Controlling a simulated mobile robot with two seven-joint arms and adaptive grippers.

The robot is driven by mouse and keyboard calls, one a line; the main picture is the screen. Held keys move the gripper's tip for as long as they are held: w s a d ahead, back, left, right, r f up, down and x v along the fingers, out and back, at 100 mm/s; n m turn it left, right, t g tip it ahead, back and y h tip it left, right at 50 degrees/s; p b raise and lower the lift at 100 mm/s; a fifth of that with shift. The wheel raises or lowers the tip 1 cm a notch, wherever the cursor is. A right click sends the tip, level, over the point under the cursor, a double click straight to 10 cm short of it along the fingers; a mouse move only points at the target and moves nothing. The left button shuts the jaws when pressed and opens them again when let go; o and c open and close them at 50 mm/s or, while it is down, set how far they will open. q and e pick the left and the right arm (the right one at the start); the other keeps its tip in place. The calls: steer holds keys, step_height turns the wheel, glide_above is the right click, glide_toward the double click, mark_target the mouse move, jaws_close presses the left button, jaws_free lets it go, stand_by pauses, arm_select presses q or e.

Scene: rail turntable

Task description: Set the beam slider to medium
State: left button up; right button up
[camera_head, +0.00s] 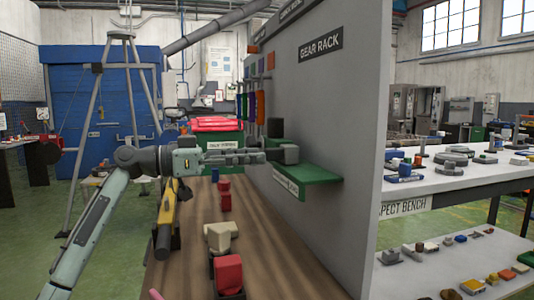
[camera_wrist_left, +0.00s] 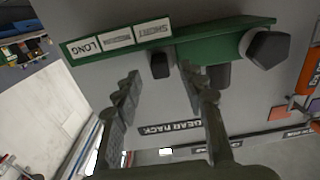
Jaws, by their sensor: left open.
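The beam slider is on a green rail (camera_wrist_left: 222,42) with white plates reading LONG, MEDIUM and SHORT in the left wrist view, which is upside down. A small black knob (camera_wrist_left: 160,66) sits beside the SHORT plate (camera_wrist_left: 153,29). My left gripper (camera_wrist_left: 160,80) is open, with the knob in line between its fingertips; I cannot tell whether it touches. In the head view my left gripper (camera_head: 262,156) reaches right to the green ledge (camera_head: 312,176), its tips near a dark grey block (camera_head: 289,154). The knob cannot be made out there. My right gripper is out of view.
A grey upright panel (camera_head: 335,110) with a GEAR RACK sign stands behind the ledge. A dark hexagonal piece (camera_wrist_left: 268,48) and a dark cylinder (camera_wrist_left: 218,75) are close to the fingers. Below, a wooden bench (camera_head: 278,265) holds red and cream blocks and a yellow tool.

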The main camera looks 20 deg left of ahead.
mark_target(281, 155)
arm_select(q)
steer(key=shift+x, duration=1.85)
jaws_close()
